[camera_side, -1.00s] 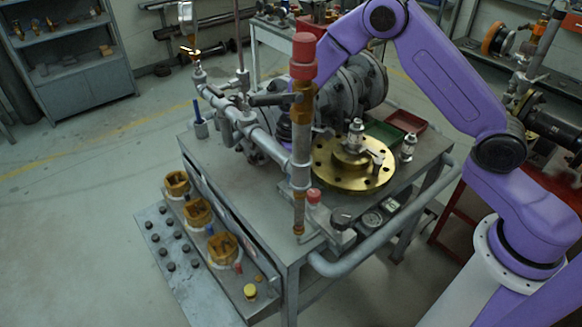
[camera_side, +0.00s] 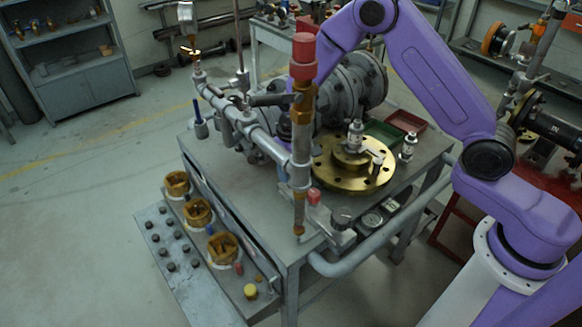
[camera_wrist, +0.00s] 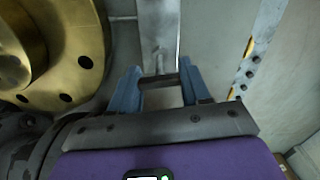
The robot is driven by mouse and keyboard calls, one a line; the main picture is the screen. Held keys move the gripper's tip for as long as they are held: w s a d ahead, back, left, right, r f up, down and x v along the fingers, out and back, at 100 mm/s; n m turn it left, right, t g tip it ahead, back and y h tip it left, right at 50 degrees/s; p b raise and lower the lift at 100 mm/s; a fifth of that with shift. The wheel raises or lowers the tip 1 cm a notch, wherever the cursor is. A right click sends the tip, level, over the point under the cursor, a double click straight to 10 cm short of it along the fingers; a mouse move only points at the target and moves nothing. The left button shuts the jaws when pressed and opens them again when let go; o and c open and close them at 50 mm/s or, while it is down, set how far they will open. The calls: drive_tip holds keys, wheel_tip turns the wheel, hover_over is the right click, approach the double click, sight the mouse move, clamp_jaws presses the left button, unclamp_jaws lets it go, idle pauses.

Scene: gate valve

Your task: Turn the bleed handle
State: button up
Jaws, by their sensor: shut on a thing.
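In the wrist view my gripper (camera_wrist: 158,88) has its two blue-grey fingers on either side of a short dark bar, which I take for the bleed handle (camera_wrist: 158,80). The bar spans the gap and appears to touch both fingers. A pale grey upright part (camera_wrist: 158,35) runs up the picture just beyond it. In the side view my gripper is hidden behind the red-capped vertical pipe (camera_side: 304,70) and the fittings around it, so the handle cannot be made out there.
The brass flange (camera_side: 340,178) lies on the bench top; it fills the upper left of the wrist view (camera_wrist: 75,40). A grey horizontal pipe (camera_side: 262,142) and valve body (camera_side: 345,95) crowd the bench. A rail (camera_side: 375,250) runs along the bench's edge. Several brass nuts (camera_side: 197,211) stand on a lower shelf.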

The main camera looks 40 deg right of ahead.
drive_tip(key=shift+m, duration=0.8)
drive_tip(key=o, duration=1.1)
drive_tip(key=shift+c, duration=0.2)
wheel_tip(320, 180, up, 18)
drive_tip(key=shift+f, duration=0.25)
